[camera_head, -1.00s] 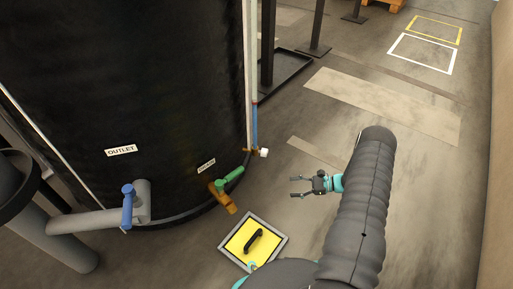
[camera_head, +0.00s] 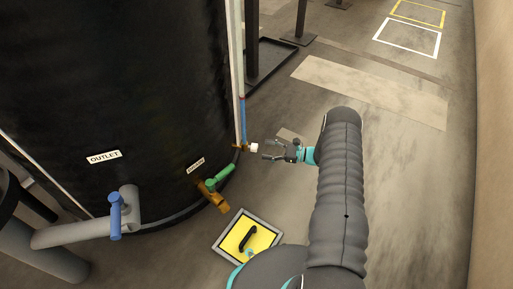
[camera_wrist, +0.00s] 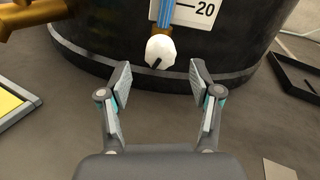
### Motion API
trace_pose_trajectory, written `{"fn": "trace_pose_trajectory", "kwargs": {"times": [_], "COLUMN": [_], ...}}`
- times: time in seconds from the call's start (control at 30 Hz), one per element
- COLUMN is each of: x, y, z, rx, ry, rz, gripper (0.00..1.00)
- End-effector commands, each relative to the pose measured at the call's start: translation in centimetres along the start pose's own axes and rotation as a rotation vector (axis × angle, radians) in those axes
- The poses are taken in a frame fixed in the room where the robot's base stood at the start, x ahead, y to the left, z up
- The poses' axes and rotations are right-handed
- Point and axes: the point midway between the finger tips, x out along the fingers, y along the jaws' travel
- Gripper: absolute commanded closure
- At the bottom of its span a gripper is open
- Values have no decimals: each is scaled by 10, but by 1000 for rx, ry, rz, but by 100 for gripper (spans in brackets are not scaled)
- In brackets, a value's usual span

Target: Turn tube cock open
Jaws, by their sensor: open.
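The tube cock has a white knob (camera_head: 254,148) at the foot of the level tube (camera_head: 242,112), low on the side of the black tank (camera_head: 120,80). In the wrist view the white knob (camera_wrist: 160,52) has a dark line across its face, slanting down to the left. The blue-filled tube (camera_wrist: 166,14) rises above it beside a white scale marked 20. My gripper (camera_head: 268,149) is open and empty, just right of the knob. In the wrist view its fingertips (camera_wrist: 160,75) stand on either side of and short of the knob, apart from it.
A green-handled brass valve (camera_head: 217,180) sits low on the tank, left of the knob. A blue-handled grey outlet pipe (camera_head: 115,215) is further left. A black tray (camera_head: 272,62) lies behind. Floor to the right is clear.

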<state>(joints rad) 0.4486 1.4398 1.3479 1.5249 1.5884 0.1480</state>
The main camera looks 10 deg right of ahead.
Motion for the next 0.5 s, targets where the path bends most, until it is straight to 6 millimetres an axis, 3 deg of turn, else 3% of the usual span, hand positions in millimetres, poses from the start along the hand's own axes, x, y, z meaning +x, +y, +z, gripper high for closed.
{"fn": "trace_pose_trajectory", "kwargs": {"times": [0.2,0.5], "x": [37,58], "y": [0,0], "z": [0,0], "rx": [0,0], "ry": [1,0], "rz": [2,-2], "gripper": [36,36]}}
